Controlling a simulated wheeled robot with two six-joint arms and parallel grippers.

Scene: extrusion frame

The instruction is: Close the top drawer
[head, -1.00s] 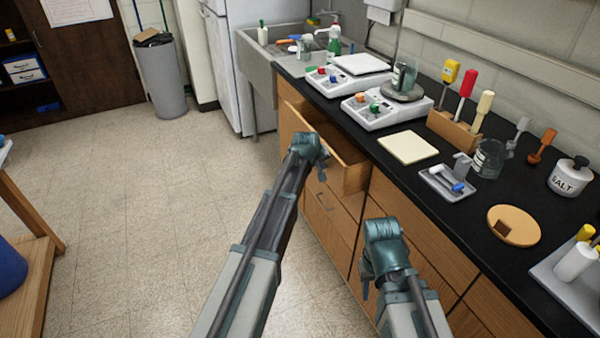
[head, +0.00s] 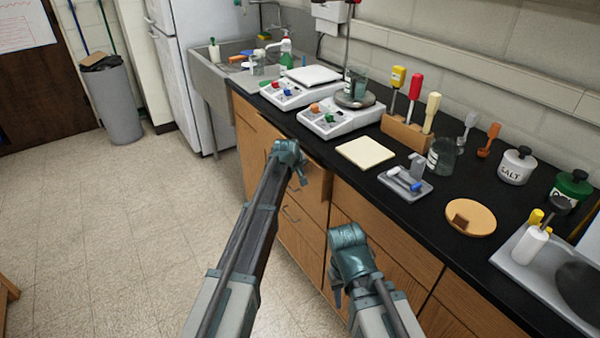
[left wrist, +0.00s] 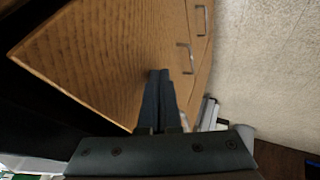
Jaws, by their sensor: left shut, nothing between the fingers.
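The top drawer (head: 319,188) is a wooden front just under the black counter, partly hidden behind my left gripper. Its inside no longer shows; whether it is fully flush I cannot tell. My left gripper (head: 299,176) is shut and empty, close to the drawer front. In the left wrist view its fingers (left wrist: 158,98) lie together against or just in front of a wooden face; contact is not clear. My right gripper (head: 337,292) hangs lower, in front of the cabinet to the right, and its fingers are too small to judge.
The black counter (head: 381,183) above holds balances (head: 340,117), a cream pad (head: 365,152), a small grey tray (head: 405,184) and a salt jar (head: 516,166). Lower drawer handles (head: 291,214) stick out below. The floor (head: 130,235) to the left is clear.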

